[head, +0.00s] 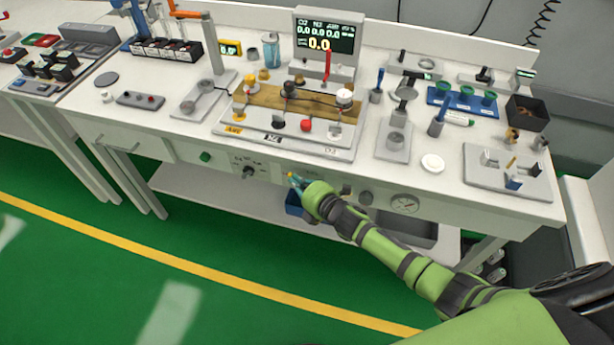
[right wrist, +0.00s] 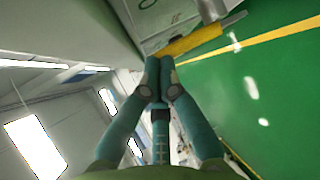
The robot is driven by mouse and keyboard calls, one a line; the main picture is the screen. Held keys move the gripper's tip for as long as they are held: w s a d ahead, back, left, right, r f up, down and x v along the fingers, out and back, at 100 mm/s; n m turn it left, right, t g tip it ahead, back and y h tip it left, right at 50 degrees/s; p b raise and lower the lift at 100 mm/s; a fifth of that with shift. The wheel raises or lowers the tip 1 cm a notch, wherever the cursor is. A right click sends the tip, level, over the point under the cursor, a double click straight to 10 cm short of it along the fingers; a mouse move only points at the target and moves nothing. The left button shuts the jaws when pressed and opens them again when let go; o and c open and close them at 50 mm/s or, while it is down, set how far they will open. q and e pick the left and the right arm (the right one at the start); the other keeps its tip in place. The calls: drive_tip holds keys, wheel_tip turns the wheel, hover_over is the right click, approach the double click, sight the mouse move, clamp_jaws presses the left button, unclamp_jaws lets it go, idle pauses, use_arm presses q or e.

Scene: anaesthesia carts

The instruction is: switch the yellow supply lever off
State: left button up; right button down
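The yellow supply lever (right wrist: 188,42) shows in the right wrist view as a yellow bar at the front of the bench, just beyond my right fingertips. In the head view only a small yellow bit of the lever (head: 291,175) shows beside the fingertips. My right gripper (head: 296,182) is at the bench's front panel. In the right wrist view its teal fingers (right wrist: 160,72) come together at the tips with nothing visible between them. The tips lie close against the lever's near side; whether they touch cannot be told. My left gripper is out of view.
The front panel holds a black knob (head: 248,172) to the left and a round gauge (head: 404,204) to the right. The bench top is crowded with instruments. The green floor in front is clear.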

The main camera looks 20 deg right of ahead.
drive_tip(key=shift+w+a+r+n+g+h+p, duration=0.4)
drive_tip(key=shift+w+a+r+g+p, duration=0.15)
drive_tip(key=shift+p, duration=0.5)
use_arm(q)
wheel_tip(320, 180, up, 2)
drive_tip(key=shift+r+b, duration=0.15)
drive_tip(key=shift+b, duration=0.45)
use_arm(e)
drive_tip(key=shift+g+h, duration=0.45)
drive_tip(key=shift+h, duration=0.05)
drive_tip(key=w+a+f, duration=0.2)
drive_tip(key=a+f, duration=0.1)
drive_tip(key=shift+a+f, duration=0.2)
drive_tip(key=shift+a, duration=0.05)
drive_tip(key=shift+s+d+f, duration=0.35)
drive_tip(key=shift+s+d, duration=0.05)
drive_tip(key=shift+d, duration=0.2)
